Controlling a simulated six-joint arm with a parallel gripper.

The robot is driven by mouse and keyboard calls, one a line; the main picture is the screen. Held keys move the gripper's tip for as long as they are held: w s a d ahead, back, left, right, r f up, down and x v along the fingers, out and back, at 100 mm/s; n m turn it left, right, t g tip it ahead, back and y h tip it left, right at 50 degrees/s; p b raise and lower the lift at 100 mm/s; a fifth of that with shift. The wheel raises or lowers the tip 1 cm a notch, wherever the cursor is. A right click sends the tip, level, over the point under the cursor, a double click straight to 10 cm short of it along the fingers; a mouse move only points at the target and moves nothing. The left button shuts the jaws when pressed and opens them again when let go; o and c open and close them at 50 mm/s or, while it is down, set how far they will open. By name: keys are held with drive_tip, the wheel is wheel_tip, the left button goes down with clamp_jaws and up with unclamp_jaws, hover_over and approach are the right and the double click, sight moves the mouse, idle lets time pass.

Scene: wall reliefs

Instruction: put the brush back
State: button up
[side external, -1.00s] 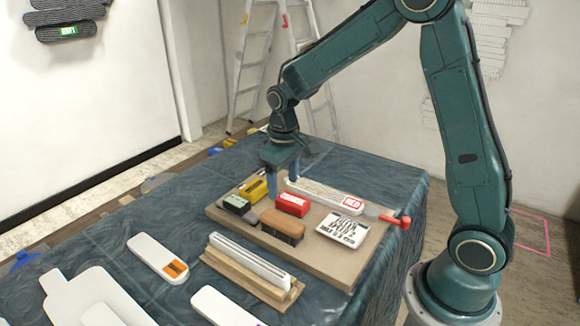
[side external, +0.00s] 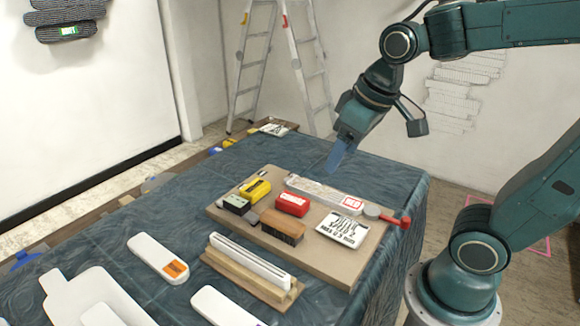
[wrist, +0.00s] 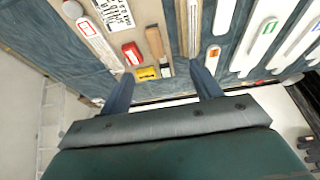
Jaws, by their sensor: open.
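The brush (side external: 283,222) has a brown wooden top and a dark lower part. It lies on the tan board (side external: 325,268), in front of a red block (side external: 292,204). In the wrist view the brush (wrist: 155,42) shows as a brown strip beside the red block. My gripper (side external: 337,158) is in the air above and behind the board, well apart from the brush. In the wrist view my gripper (wrist: 163,80) has its fingers wide apart with nothing held between them.
A yellow block (side external: 255,189), a small dark box (side external: 236,204), a lettered white card (side external: 342,229) and a long clear case (side external: 318,192) share the board. A slotted white piece (side external: 248,260) on a wooden base stands in front. White tools lie front left.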

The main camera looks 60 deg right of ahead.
drive_tip(key=s+t, duration=0.1)
drive_tip(key=s, duration=0.6)
drive_tip(key=shift+a+r+t, duration=0.3)
